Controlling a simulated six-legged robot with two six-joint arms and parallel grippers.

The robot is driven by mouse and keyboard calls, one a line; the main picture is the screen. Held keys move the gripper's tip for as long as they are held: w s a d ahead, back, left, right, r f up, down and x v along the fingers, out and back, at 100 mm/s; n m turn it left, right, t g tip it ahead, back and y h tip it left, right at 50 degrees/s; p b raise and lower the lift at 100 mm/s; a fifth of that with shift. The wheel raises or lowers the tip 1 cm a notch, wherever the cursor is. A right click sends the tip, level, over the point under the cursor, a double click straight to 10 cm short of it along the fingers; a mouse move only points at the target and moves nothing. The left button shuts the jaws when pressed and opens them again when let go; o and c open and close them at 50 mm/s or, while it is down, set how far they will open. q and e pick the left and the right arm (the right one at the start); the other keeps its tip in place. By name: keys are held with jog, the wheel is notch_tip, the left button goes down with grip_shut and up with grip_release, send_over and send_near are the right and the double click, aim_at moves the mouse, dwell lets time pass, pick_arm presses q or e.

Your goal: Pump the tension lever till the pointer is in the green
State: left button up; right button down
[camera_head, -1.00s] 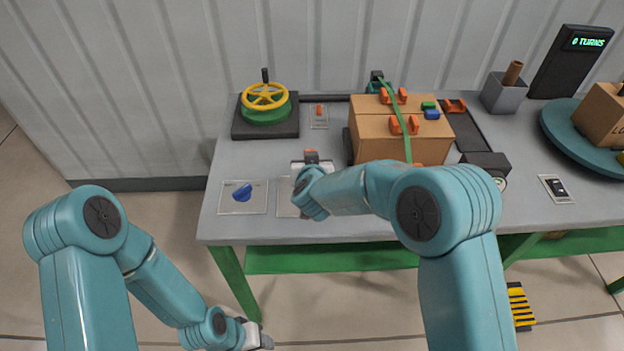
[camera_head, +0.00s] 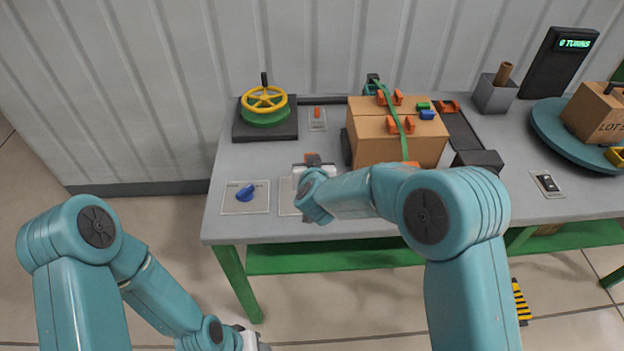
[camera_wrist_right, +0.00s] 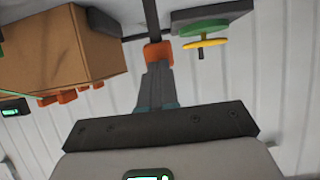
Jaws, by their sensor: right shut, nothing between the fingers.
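A green strap (camera_head: 391,110) runs over the cardboard boxes (camera_head: 367,141). In the right wrist view an orange block (camera_wrist_right: 158,53) on a dark bar (camera_wrist_right: 151,18) lies straight ahead of my right gripper (camera_wrist_right: 157,70). Its fingers are shut and empty; I cannot tell whether they touch the block. A black housing (camera_head: 478,160), perhaps the gauge, stands right of the boxes, and no pointer is visible. My left gripper (camera_head: 254,343) is low at the bottom edge, its jaws unclear.
A yellow handwheel (camera_head: 264,98) stands at the back left. A blue knob (camera_head: 245,192) sits at the front left and a small orange switch (camera_head: 317,113) behind. A turntable (camera_head: 547,122), a grey bin (camera_head: 495,94) and a rocker switch (camera_head: 547,183) are at the right.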

jog(key=b+v, duration=0.1)
jog(key=v, duration=0.9)
jog(key=shift+d+r, duration=0.15)
jog(key=shift+r, duration=0.25)
jog(key=shift+s+r, duration=0.1)
jog(key=shift+s, duration=0.05)
dwell(0.5)
dwell(0.4)
